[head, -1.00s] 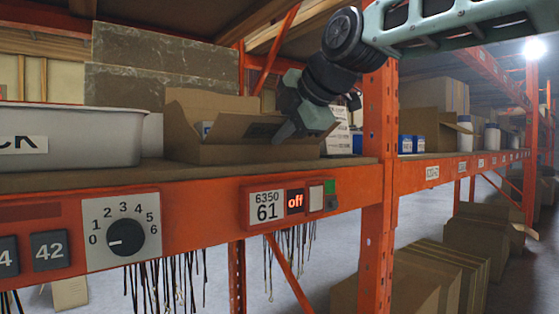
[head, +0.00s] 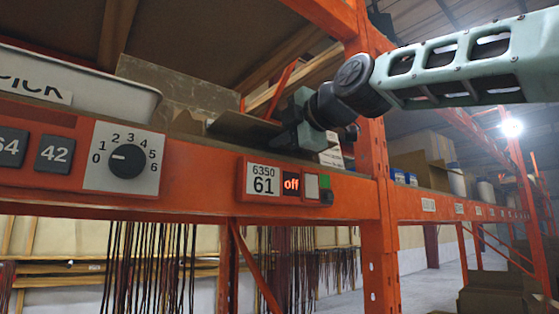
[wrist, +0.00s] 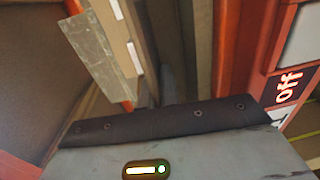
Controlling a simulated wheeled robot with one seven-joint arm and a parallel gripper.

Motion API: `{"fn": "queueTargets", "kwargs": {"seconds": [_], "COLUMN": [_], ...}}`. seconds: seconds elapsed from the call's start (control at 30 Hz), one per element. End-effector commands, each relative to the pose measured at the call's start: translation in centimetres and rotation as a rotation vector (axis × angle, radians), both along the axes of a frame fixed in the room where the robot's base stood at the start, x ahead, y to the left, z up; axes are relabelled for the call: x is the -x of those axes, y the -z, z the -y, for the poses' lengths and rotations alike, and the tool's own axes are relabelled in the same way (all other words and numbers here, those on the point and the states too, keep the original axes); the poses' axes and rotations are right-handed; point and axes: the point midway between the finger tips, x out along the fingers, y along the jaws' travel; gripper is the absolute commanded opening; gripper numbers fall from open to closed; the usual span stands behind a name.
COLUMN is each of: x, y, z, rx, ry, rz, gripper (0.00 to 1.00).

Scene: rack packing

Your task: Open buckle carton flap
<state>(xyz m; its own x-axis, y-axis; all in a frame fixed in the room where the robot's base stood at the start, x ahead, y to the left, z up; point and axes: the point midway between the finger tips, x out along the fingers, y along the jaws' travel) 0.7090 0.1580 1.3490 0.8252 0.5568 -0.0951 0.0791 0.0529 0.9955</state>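The buckle carton (head: 187,123) is a brown cardboard box on the orange rack's shelf, above the 6350/61 label. From this low angle only its upper part shows over the beam. One flap (head: 243,128) sticks out to the right, tilted, with its shaded underside showing. My gripper (head: 285,140) is at the right end of this flap, close to or touching it. Its fingertips are hidden by the beam and flap. In the wrist view narrow dark finger shapes (wrist: 157,90) show beyond the gripper body, but whether they are apart is unclear.
The beam carries a dial (head: 127,160) and a display reading "off" (head: 291,184). An orange upright (head: 375,190) stands right of my gripper. Cords hang below.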

Motion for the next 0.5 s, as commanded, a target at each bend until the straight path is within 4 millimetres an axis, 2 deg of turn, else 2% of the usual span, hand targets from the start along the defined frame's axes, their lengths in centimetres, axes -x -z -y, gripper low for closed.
{"fn": "queueTargets", "kwargs": {"seconds": [0.03, 0.5], "x": [0.02, 0.00], "y": [0.80, 0.48], "z": [-0.07, -0.07], "rx": [-0.009, -0.045], "ry": [-0.002, -0.002], "rz": [0.012, 0.067], "gripper": [0.00, 0.00]}}
